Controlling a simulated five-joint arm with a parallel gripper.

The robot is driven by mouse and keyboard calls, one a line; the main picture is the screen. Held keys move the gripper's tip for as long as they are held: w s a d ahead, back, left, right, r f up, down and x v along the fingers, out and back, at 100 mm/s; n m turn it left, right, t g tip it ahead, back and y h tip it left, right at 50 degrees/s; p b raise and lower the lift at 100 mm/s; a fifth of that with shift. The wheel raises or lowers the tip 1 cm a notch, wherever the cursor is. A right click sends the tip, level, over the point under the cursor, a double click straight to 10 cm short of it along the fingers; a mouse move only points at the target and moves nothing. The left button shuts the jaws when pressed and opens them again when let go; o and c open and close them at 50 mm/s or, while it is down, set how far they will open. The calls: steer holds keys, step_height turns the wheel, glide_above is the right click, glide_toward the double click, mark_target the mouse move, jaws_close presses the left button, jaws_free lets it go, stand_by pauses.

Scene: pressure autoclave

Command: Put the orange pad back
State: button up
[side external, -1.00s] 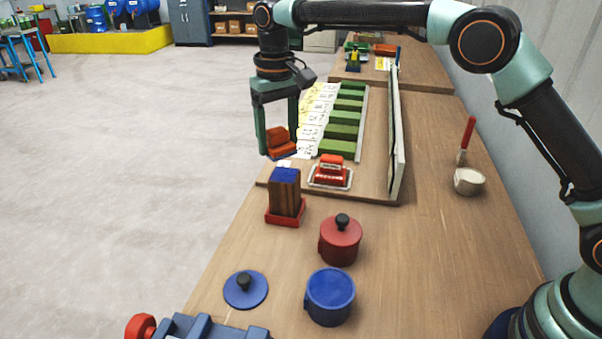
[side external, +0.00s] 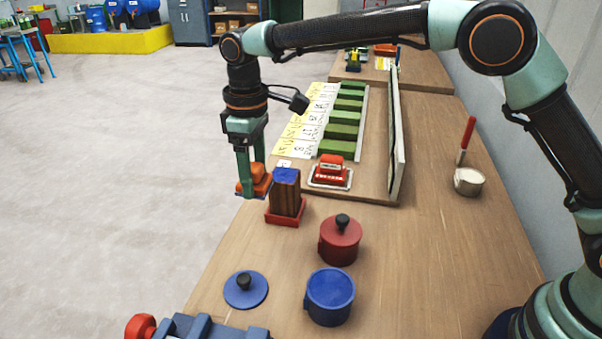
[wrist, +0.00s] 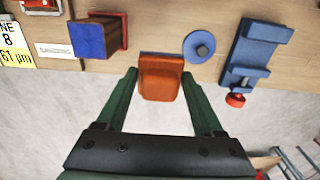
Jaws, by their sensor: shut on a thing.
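My gripper (side external: 254,191) is shut on the orange pad (side external: 257,181), a small stepped orange block. In the side view it is held to the left of the dark wooden block with a blue top (side external: 285,178), which stands on a red base (side external: 286,217). In the wrist view the orange pad (wrist: 161,80) sits between my green fingers, in front of the table's edge and over the floor. The wooden block (wrist: 90,40) is upper left of it there, apart from it. A red piece (side external: 331,168) rests in a pale tray (side external: 329,184) behind the block.
A red lidded pot (side external: 340,240), an open-looking blue pot (side external: 330,297) and a blue lid (side external: 245,289) stand on the table in front. A blue fixture (side external: 205,328) is at the near edge. Green blocks (side external: 340,132), numbered cards (side external: 309,120) and an upright board (side external: 396,140) stand behind.

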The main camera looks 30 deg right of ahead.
mark_target(263, 250)
step_height(263, 250, down, 17)
steer(key=shift+r, duration=0.1)
stand_by(0.4)
steer(key=o, duration=1.2)
